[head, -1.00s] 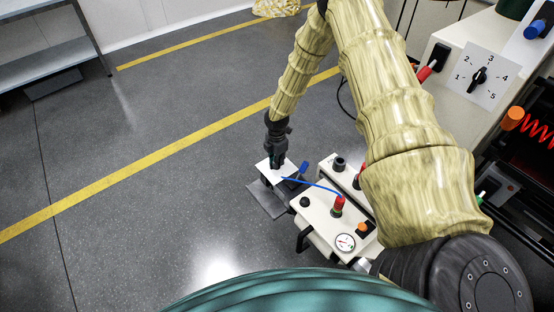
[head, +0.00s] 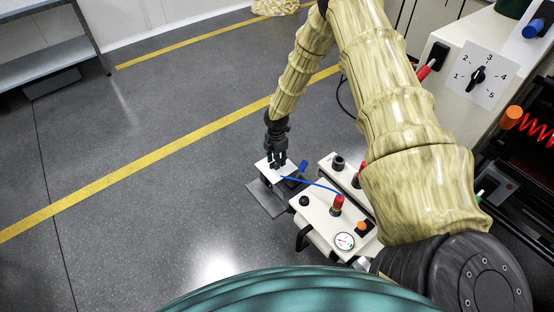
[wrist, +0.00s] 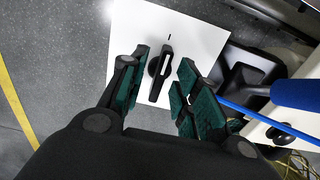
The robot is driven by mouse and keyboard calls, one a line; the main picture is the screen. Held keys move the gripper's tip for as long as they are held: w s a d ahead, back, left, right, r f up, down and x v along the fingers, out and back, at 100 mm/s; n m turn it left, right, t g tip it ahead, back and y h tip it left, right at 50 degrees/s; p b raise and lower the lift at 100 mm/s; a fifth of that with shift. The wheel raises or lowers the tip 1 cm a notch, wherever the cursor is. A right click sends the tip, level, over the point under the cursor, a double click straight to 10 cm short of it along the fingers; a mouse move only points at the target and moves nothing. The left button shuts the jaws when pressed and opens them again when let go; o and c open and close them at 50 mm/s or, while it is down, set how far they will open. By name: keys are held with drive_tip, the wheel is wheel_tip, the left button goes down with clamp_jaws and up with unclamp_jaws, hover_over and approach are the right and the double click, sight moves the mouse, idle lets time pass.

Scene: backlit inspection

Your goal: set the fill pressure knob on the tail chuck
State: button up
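The knob (wrist: 160,76) is a black bar-shaped handle on a white plate (wrist: 205,40), seen in the wrist view. A short black tick is printed on the plate just beyond the bar's far end, and the bar points roughly at it. My gripper (wrist: 166,78) is open, with green-padded fingers on either side of the knob and visible gaps between. In the head view my gripper (head: 277,162) hangs over the white plate (head: 262,167) at the far end of the low cart, hiding the knob there.
A blue handle (wrist: 298,93) and a blue hose (wrist: 270,122) lie right of the plate. The cart top holds a red-capped fitting (head: 337,204), a gauge (head: 344,241) and a black knob (head: 304,201). A numbered dial (head: 478,77) is on the right-hand cabinet. Floor left is clear.

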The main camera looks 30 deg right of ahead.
wheel_tip(320, 180, up, 12)
idle(0.9)
idle(0.4)
drive_tip(key=s+a+f+m+y+p, duration=0.1)
drive_tip(key=s+a+f+m+p, duration=0.2)
drive_tip(key=s+a, duration=0.55)
drive_tip(key=s+a+f+m+y+p, duration=0.1)
drive_tip(key=s+a+f+m+p, duration=0.1)
drive_tip(key=s+a+f+m, duration=0.45)
drive_tip(key=s+a+r+m+p, duration=0.1)
drive_tip(key=s+m, duration=0.2)
drive_tip(key=s, duration=0.5)
drive_tip(key=s+a+r+m+h+p, duration=0.1)
drive_tip(key=s+a+r+m, duration=0.1)
drive_tip(key=s, duration=0.6)
drive_tip(key=s+a+r+m+h+p, duration=0.1)
drive_tip(key=s+m, duration=0.3)
drive_tip(key=s, duration=0.4)
drive_tip(key=shift+s+a+r+m+p, duration=0.35)
drive_tip(key=shift+a+r, duration=0.2)
drive_tip(key=shift+r, duration=0.2)
